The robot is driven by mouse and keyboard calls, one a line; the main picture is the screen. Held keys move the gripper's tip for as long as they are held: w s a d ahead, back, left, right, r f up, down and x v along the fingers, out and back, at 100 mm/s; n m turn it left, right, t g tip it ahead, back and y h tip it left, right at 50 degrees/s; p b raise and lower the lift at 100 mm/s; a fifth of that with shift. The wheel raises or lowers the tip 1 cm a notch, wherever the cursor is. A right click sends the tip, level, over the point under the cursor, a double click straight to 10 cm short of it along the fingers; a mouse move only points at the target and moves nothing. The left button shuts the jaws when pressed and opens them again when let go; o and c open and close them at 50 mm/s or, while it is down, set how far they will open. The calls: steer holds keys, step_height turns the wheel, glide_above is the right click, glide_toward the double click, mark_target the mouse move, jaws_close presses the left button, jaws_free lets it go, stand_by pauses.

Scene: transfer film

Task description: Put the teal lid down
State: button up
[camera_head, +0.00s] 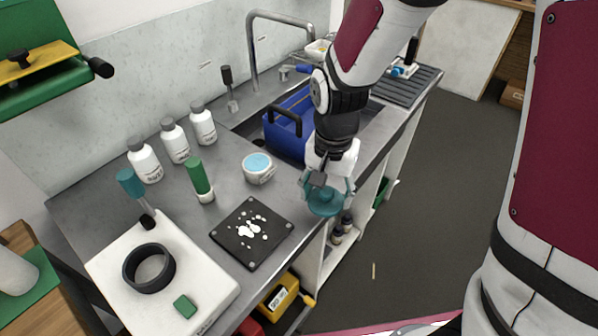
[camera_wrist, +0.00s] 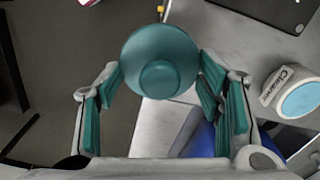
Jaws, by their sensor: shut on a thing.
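The teal lid (camera_head: 326,203) is round with a raised knob, and it is held in my gripper (camera_head: 322,186) over the front edge of the counter. In the wrist view the lid (camera_wrist: 160,62) sits between the two teal-padded fingers of my gripper (camera_wrist: 160,75), knob facing the camera. A white jar (camera_head: 258,172) with light blue contents stands open on the counter, left of my gripper. The jar (camera_wrist: 292,95) shows at the right of the wrist view, apart from the lid.
A black plate with white splatters (camera_head: 250,232) lies left of the lid. White bottles (camera_head: 174,140) and a green-capped tube (camera_head: 200,180) stand farther back. A blue bin (camera_head: 290,130) sits in the sink behind my gripper. Bare counter (camera_head: 225,170) shows around the jar.

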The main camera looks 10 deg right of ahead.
steer(key=w+a, duration=0.4)
steer(key=shift+w+a+f, duration=0.25)
steer(key=shift+w+f, duration=0.05)
steer(key=shift+f, duration=1.75)
steer(key=shift+f, duration=0.15)
steer(key=o, duration=0.8)
steer(key=shift+o, duration=0.2)
step_height(320, 180, up, 12)
steer(key=shift+r, duration=0.25)
step_height(320, 180, up, 9)
steer(key=n+t, duration=0.2)
steer(key=n, duration=0.1)
glide_above(341, 205)
steer(key=s+d+r+n+t, duration=0.2)
steer(key=s+d, duration=0.4)
steer(key=s, duration=0.6)
step_height(341, 205, up, 2)
steer(key=shift+r+n+t, duration=0.1)
steer(key=shift+n+t, duration=0.3)
steer(key=shift+n, duration=0.1)
